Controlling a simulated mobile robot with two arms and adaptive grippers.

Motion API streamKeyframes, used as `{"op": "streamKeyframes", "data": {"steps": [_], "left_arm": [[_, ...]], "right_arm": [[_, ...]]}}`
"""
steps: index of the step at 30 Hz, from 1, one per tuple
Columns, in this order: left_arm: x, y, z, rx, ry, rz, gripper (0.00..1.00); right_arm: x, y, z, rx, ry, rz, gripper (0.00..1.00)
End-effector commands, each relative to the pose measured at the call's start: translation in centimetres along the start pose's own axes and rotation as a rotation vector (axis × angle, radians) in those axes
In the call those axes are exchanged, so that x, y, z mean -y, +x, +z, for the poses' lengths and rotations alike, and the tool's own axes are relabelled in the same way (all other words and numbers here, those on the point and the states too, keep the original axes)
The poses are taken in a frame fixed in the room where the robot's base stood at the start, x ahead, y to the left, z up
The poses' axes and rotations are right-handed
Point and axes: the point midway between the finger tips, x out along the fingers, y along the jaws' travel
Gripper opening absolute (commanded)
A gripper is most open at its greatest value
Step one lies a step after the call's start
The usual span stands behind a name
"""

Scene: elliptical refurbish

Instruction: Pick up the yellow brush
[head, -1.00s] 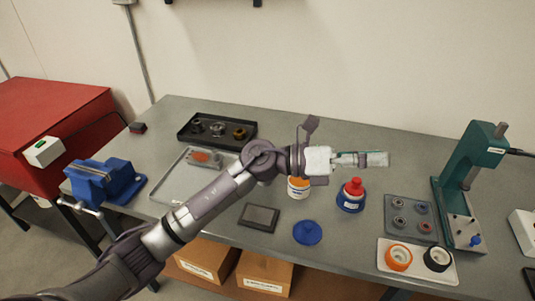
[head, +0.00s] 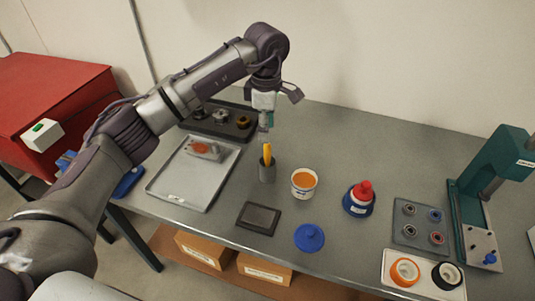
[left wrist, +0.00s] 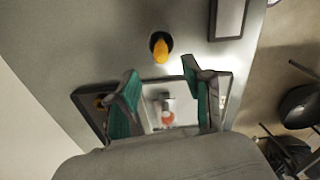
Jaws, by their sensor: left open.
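My left gripper (head: 264,128) hangs pointing down right above the brush in the head view. In the left wrist view my left gripper (left wrist: 159,68) has its two green-padded fingers wide apart with nothing between them. My right gripper is not in view.
A white jar with orange contents (head: 304,183) stands just right of the cup. A metal tray (head: 178,183) lies to the left and a black parts tray (head: 228,131) behind. A dark flat pad (head: 259,218) and blue lid (head: 309,237) lie in front.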

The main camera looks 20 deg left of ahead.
Motion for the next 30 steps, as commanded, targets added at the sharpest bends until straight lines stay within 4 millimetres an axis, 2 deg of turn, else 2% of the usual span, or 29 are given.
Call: {"op": "streamKeyframes", "data": {"steps": [3,9,14,18,26,30], "left_arm": [[0.0,1.4,0.0,0.001,0.000,-0.001,0.51],[0.2,2.7,0.1,0.001,0.001,-0.002,0.51],[0.5,5.0,0.3,0.002,0.000,-0.005,0.51],[0.4,6.7,0.2,0.002,0.000,-0.001,0.51],[0.3,7.2,0.2,0.003,0.000,0.001,0.51],[0.3,7.2,0.2,0.003,0.000,0.001,0.31]], "right_arm": [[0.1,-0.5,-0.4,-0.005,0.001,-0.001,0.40],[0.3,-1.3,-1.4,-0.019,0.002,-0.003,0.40],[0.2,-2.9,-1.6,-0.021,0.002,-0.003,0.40],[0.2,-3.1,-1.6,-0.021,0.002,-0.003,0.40],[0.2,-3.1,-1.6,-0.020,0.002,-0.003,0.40],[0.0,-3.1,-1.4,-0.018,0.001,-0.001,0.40]]}}
